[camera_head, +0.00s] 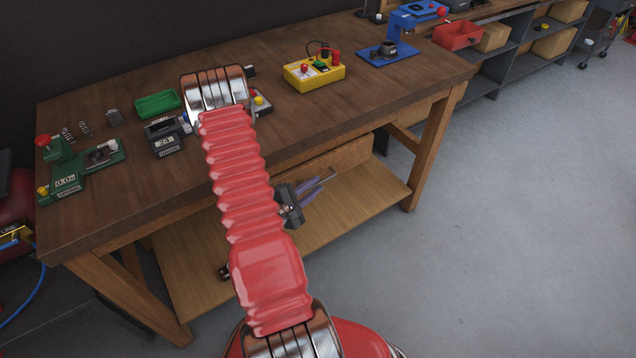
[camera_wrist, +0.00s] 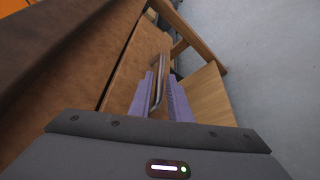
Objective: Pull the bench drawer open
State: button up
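The wooden drawer front (camera_head: 350,156) sits under the bench top, partly hidden by my arm in the head view; it also shows in the wrist view (camera_wrist: 128,70). It looks shut or nearly so. Its metal bar handle (camera_wrist: 159,72) runs lengthwise between my gripper's two purple fingers in the wrist view. My gripper (camera_head: 322,185) is in front of the drawer. The fingers stand apart in the wrist view (camera_wrist: 160,100), with a gap visible on the handle's right side. I cannot tell whether the left finger touches it.
The bench top (camera_head: 290,122) carries a yellow control box (camera_head: 314,74), a green tray (camera_head: 157,103) and gauges. A lower shelf (camera_head: 365,200) and a bench leg (camera_head: 436,150) are below and beside the drawer. Grey floor (camera_head: 520,210) is clear to the right.

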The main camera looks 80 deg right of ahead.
jog(key=shift+x, duration=1.2)
jog(key=shift+c, duration=0.3)
grip_shut()
